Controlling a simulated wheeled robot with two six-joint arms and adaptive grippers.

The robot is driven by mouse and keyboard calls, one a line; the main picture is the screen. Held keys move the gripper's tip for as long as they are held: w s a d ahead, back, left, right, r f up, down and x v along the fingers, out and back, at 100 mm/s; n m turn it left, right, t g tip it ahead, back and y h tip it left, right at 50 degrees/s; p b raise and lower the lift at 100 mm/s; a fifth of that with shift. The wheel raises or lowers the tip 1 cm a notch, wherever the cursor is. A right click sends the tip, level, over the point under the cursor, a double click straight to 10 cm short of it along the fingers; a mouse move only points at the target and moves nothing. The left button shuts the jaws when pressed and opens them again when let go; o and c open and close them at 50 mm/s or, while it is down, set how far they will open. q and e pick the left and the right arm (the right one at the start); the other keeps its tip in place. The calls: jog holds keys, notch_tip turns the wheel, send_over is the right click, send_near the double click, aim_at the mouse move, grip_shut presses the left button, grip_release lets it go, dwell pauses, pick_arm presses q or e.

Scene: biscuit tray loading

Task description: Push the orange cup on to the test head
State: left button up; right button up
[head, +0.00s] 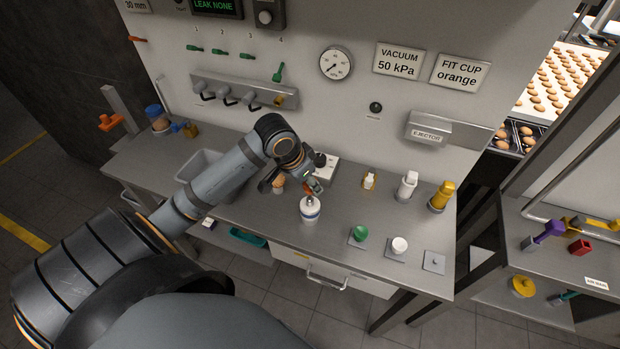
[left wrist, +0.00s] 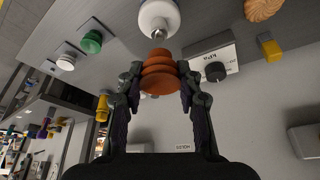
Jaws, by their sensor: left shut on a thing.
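The orange cup (left wrist: 160,75) is a ribbed bellows, held between the fingertips of my left gripper (left wrist: 158,88). In the left wrist view the white head (left wrist: 158,15) has a metal tip that points at the cup's end. The cup and tip are in line and very close; I cannot tell whether they touch. The gripper hides part of the cup in the head view. My right gripper is not in view.
A green cup (head: 360,232) and a white cup (head: 399,243) stand on small plates to the right, beside an empty plate (head: 434,264). A white box with a black knob (left wrist: 216,70) is close to the gripper. White and yellow bottles (head: 441,196) stand behind on the right.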

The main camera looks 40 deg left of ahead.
pick_arm(q)
jog(key=shift+f, duration=0.5)
jog(key=shift+r, duration=0.1)
jog(key=shift+p, duration=0.3)
dwell(0.5)
jog(key=shift+p, duration=0.35)
